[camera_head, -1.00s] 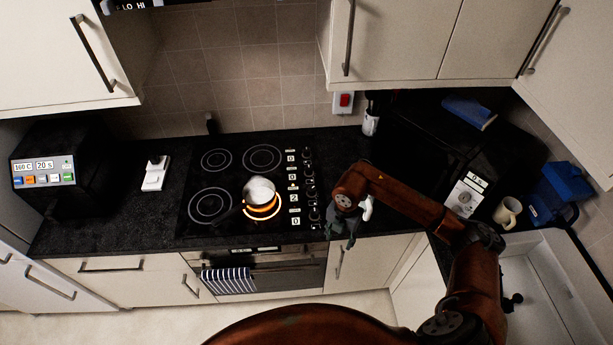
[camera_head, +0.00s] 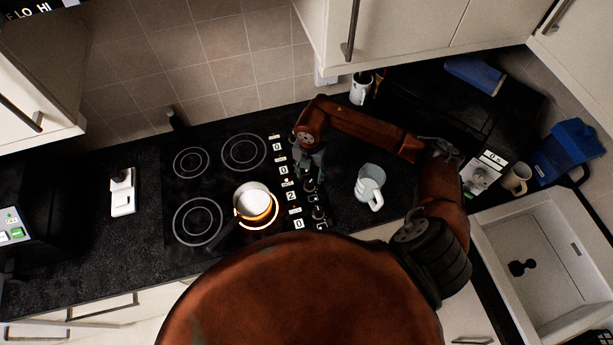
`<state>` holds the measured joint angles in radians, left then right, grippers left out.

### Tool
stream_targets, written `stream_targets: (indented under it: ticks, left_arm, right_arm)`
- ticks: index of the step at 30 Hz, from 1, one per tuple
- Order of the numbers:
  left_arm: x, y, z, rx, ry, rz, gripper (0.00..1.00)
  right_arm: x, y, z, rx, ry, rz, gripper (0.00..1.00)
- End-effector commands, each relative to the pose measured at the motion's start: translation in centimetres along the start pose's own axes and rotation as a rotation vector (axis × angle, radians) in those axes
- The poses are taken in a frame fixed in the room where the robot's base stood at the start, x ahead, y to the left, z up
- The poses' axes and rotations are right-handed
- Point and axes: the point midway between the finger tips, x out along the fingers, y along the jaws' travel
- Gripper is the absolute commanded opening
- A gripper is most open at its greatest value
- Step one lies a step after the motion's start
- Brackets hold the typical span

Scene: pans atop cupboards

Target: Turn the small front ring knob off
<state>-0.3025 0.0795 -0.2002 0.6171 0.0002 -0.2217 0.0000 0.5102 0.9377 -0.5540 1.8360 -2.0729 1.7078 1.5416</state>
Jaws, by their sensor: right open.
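The black hob (camera_head: 218,178) has a column of dark knobs with white number labels on its right side. The label reading 2 (camera_head: 291,196) is lit beside a front knob (camera_head: 314,198), and the front-most label (camera_head: 298,224) reads 0. The small front ring (camera_head: 272,222) glows orange under a pot (camera_head: 252,199). My right gripper (camera_head: 312,184) is open, pointing down over the middle of the knob column, just behind the front knobs. It hides some knobs; whether it touches one is unclear. My left gripper is out of view.
A light grey mug (camera_head: 370,182) stands on the counter just right of the knobs, near my right arm. A white mug (camera_head: 360,88) stands further back. A sink (camera_head: 535,255) is at the right. My own body covers the lower middle.

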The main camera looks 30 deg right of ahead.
Motion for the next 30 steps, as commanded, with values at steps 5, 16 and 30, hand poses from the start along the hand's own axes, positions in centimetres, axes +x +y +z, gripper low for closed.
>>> stream_targets:
  ticks: [5, 16, 30]
  left_arm:
    - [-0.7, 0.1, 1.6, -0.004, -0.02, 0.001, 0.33]
    - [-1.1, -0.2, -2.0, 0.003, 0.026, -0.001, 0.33]
    - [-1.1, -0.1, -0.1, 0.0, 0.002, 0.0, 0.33]
  right_arm:
    - [2.9, 0.0, -0.1, 0.002, 0.003, -0.001, 0.44]
    - [6.1, 0.0, 0.0, 0.0, 0.001, 0.001, 0.44]
    - [6.1, 0.0, 0.0, -0.001, 0.0, 0.001, 0.27]
